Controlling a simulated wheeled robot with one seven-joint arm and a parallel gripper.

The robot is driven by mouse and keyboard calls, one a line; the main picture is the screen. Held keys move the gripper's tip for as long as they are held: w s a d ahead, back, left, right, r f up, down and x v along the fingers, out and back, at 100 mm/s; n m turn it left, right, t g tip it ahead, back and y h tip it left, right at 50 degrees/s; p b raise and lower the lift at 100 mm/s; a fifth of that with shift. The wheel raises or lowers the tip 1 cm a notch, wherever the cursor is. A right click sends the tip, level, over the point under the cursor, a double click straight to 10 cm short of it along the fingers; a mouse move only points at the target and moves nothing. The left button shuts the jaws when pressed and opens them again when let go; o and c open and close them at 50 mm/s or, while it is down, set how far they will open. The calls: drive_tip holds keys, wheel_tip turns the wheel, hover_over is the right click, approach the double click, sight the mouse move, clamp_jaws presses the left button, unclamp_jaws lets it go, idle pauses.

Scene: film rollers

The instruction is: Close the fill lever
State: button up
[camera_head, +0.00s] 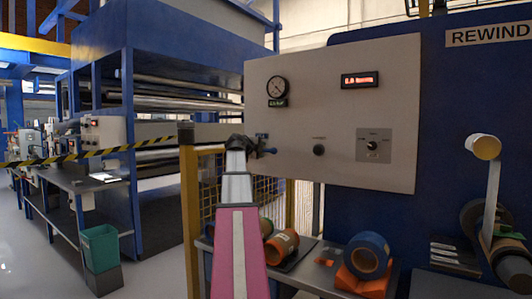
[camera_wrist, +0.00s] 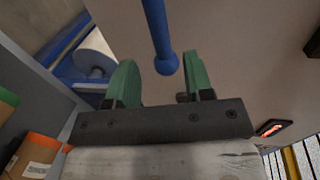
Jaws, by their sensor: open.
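The fill lever (camera_head: 269,151) is a small blue handle on the left part of the light grey control panel (camera_head: 300,100), partly hidden by my gripper in the head view. In the wrist view the lever (camera_wrist: 158,28) is a blue rod with a ball end. My gripper (camera_wrist: 160,75) has two green fingers, spread apart. The ball end shows between the two fingers, and I see no finger closed on it. In the head view my gripper (camera_head: 240,143) is dark and small in front of the panel's left edge, and its fingers are hard to make out.
The panel carries a round gauge (camera_head: 278,87), a red display (camera_head: 360,79), a black knob (camera_head: 319,150) and a selector switch (camera_head: 373,145). Below, a bench holds an orange roll (camera_head: 282,246) and a blue roll (camera_head: 368,255). A yellow post (camera_head: 190,220) stands left of my arm.

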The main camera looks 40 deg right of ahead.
drive_tip(key=shift+v, duration=1.5)
